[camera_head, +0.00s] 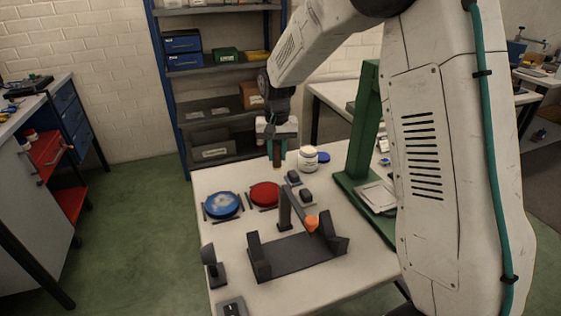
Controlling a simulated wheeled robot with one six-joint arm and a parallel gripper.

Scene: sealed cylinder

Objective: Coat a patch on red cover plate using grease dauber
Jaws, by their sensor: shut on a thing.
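The red cover plate (265,194) lies flat between dark side rails on the white table, left of its middle. My gripper (277,154) points down above the far part of the table, behind the red plate and apart from it. It is shut on a brown piece (277,159), which looks like the handle of the grease dauber. The dauber's tip is too small to make out. An open white jar (308,158), perhaps of grease, stands to the right of my gripper. A blue lid (323,158) lies beside it.
A blue round plate (223,205) lies left of the red one. A dark cradle (297,258) with an upright post and an orange knob (311,222) fills the near middle. A green press-like frame (362,140) stands at the right. Small dark blocks (305,196) sit right of the red plate.

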